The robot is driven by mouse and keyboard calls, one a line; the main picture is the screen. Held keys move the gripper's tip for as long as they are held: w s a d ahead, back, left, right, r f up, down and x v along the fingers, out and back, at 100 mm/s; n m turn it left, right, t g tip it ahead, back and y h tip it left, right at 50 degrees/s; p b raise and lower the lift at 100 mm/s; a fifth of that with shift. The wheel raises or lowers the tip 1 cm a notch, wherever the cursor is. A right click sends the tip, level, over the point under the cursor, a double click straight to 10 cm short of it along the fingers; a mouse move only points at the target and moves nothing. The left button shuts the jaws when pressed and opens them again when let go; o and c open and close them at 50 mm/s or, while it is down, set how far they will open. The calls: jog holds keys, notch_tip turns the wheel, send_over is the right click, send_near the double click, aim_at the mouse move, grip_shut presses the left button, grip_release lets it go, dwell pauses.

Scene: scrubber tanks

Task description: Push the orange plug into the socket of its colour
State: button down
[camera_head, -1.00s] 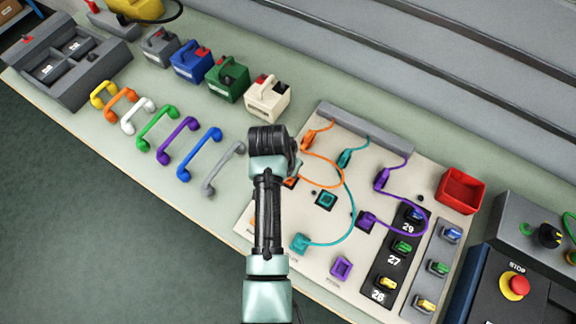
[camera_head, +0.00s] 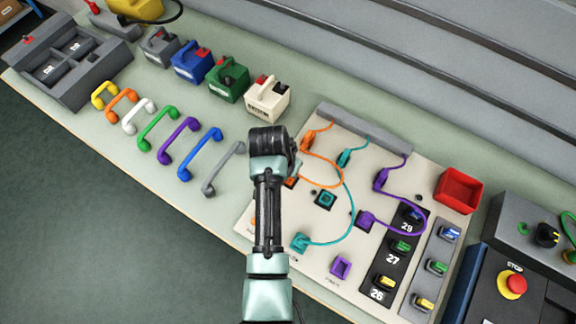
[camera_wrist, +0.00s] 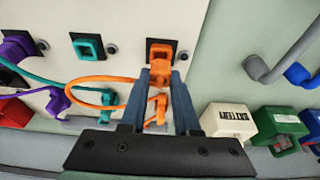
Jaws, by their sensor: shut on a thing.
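My gripper (camera_wrist: 163,78) is shut on the orange plug (camera_wrist: 160,66), which shows between its fingertips in the wrist view. The plug is at the orange socket on its black square (camera_wrist: 149,42) and overlaps it; I cannot tell how far in it is. The orange cable (camera_wrist: 98,81) loops from the plug to the left and back to an orange connector (camera_wrist: 160,106) at the grey strip. In the head view that connector (camera_head: 308,141) stays visible, while my arm hides the held plug and my fingertips. A bit of the orange socket (camera_head: 291,182) shows beside my wrist.
A teal socket (camera_wrist: 88,46) on a black square is empty. A teal plug (camera_head: 300,242) and a purple plug (camera_head: 365,219) stand on the panel, with cables nearby. An empty purple socket (camera_head: 341,266) is at the front. A grey handle (camera_head: 222,170) and cream battery (camera_head: 268,98) lie close left.

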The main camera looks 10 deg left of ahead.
jog(key=shift+f, duration=0.15)
jog(key=shift+f+b, duration=0.8)
jog(key=shift+f, duration=0.1)
jog(key=shift+c, duration=0.4)
grip_release()
notch_tip(320, 180, up, 9)
jog(key=p, duration=0.8)
jog(key=shift+f, duration=0.15)
